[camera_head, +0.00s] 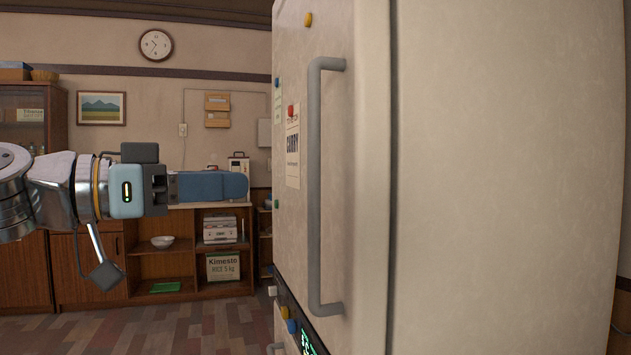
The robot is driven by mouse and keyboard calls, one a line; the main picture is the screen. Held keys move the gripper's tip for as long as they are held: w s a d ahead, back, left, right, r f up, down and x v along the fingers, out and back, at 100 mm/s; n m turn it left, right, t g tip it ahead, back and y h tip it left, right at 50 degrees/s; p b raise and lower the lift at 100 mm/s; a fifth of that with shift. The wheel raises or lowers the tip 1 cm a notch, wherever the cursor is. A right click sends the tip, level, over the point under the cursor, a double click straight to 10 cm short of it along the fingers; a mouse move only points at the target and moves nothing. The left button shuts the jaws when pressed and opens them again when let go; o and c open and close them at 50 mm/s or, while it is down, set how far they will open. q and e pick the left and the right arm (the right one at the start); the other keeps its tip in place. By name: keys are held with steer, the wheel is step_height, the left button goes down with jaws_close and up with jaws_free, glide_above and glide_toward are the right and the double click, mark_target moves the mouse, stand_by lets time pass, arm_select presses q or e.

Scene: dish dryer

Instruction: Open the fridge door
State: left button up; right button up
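The fridge (506,180) fills the right half of the view, close to me. Its door (357,215) faces left and looks shut against the body. A long grey vertical handle (315,190) is on the door, near the edge closest to me. My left gripper (240,186) reaches in from the left, level with the handle's middle and left of it, with a gap in the picture between them. It is seen side-on as one blue finger shape, so its opening is hidden. It does not touch the handle. My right gripper is not in view.
A wooden cabinet (128,245) with open shelves stands along the back wall behind my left arm. A white bowl (162,242) and a rice box (223,266) sit on its shelves. The tiled floor (170,330) left of the fridge is clear.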

mark_target(318, 124)
arm_select(q)
steer(key=p+x, duration=0.3)
steer(key=x, duration=0.9)
steer(key=shift+w+d+p, duration=0.3)
steer(key=shift+p, duration=0.1)
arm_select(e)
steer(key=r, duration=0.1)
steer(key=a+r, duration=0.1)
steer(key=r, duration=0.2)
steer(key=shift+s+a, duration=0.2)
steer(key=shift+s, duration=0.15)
arm_select(q)
steer(key=shift+f, duration=0.15)
jaws_close()
